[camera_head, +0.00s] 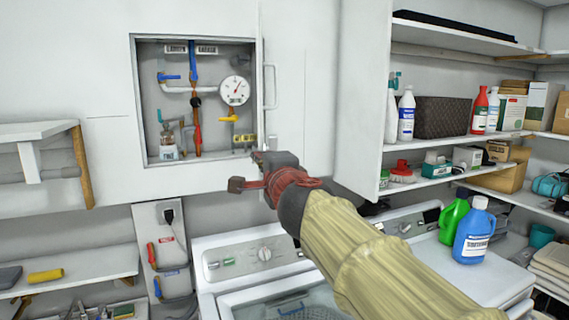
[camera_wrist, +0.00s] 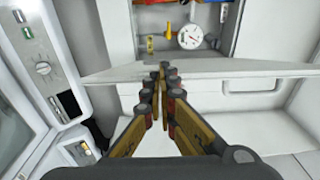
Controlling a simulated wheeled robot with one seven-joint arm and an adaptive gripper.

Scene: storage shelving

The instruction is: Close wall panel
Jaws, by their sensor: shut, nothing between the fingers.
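The wall panel is a white door (camera_head: 260,110) that stands open at the right side of a recessed wall box in the head view. It is seen almost edge-on, with a handle (camera_head: 270,87) on its right-hand face. In the wrist view the panel (camera_wrist: 225,67) runs across the picture, with its handle (camera_wrist: 265,88) just below. My gripper (camera_head: 260,170) is at the lower right corner of the box. In the wrist view my gripper (camera_wrist: 163,70) is shut and empty, its fingertips at the panel's edge; I cannot tell whether they touch.
The box holds a pressure gauge (camera_head: 235,90), pipes and valves. White machines (camera_head: 265,255) stand below. A shelf (camera_head: 450,178) with bottles and boxes projects at right. A green bottle (camera_head: 454,220) and a blue bottle (camera_head: 474,232) stand at lower right. A wooden-edged shelf (camera_head: 82,165) is at left.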

